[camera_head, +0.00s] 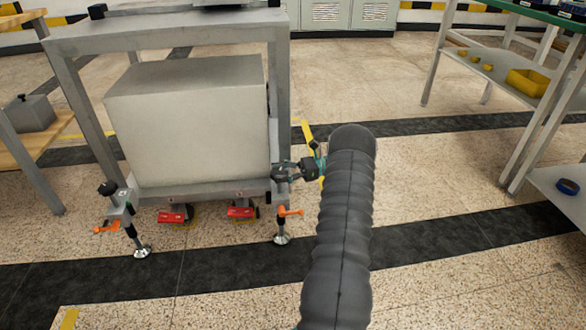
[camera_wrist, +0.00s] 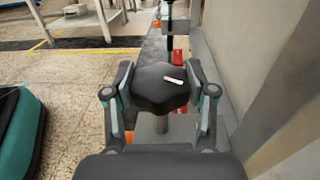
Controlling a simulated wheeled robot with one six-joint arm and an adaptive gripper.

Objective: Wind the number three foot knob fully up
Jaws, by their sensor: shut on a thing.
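A dark lobed foot knob (camera_wrist: 160,90) with a white mark on top fills the middle of the wrist view. My gripper (camera_wrist: 160,93) is shut on it, one finger on each side. In the head view my gripper (camera_head: 284,173) is at the frame's near right corner, above that corner's levelling foot (camera_head: 281,239) with an orange lever (camera_head: 290,211). The knob is hard to make out there among my fingers. The foot's metal pad looks to be at the floor; I cannot tell whether it touches. No knob number is readable.
The grey frame (camera_head: 283,85) holds a big grey box (camera_head: 195,120). Its near left corner has another foot (camera_head: 140,251) with a black knob (camera_head: 107,188). Red pedals (camera_head: 172,217) sit under the frame. Shelving (camera_head: 545,100) stands at right; floor between is clear.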

